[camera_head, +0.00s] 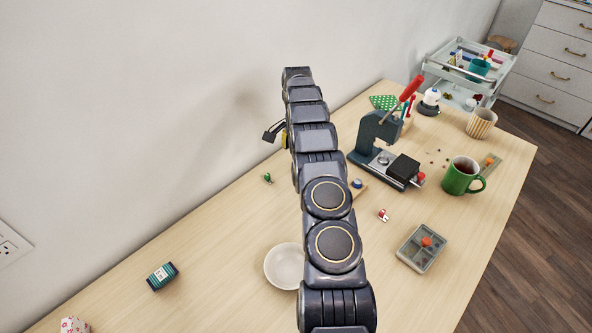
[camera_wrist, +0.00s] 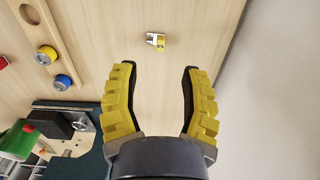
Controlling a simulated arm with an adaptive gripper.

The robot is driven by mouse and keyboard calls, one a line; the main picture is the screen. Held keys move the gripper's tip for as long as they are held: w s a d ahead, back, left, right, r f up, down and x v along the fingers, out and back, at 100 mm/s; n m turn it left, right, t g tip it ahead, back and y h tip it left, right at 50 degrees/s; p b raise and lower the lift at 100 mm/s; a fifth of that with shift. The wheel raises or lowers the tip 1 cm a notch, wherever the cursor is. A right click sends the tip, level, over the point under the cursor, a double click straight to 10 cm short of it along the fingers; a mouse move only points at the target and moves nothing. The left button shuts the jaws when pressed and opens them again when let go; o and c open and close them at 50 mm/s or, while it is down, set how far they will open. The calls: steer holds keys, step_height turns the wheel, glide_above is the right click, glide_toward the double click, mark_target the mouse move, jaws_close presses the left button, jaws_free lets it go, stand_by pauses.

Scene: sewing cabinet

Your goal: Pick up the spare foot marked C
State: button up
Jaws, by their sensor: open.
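In the wrist view, a small metal foot with a yellow part (camera_wrist: 157,41) lies on the wooden table, beyond my fingertips. A mark on it is too small to read. My gripper (camera_wrist: 160,75) is open and empty, its two yellow-padded fingers pointing towards that foot with a gap left between. In the head view, only part of my gripper (camera_head: 276,134) shows beside the arm. A small green piece (camera_head: 267,178) and a small red-and-white piece (camera_head: 384,215) lie on the table there; their marks are unreadable. I cannot make out the yellow foot in that view.
A press (camera_head: 378,138) with a red handle, a green mug (camera_head: 462,177), a divided tray (camera_head: 407,252) and a white bowl (camera_head: 277,265) stand on the table.

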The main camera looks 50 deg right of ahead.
steer(key=shift+d+f, duration=0.2)
steer(key=shift+f, duration=0.15)
steer(key=shift+d+f, duration=0.1)
steer(key=shift+f, duration=3.6)
jaws_close()
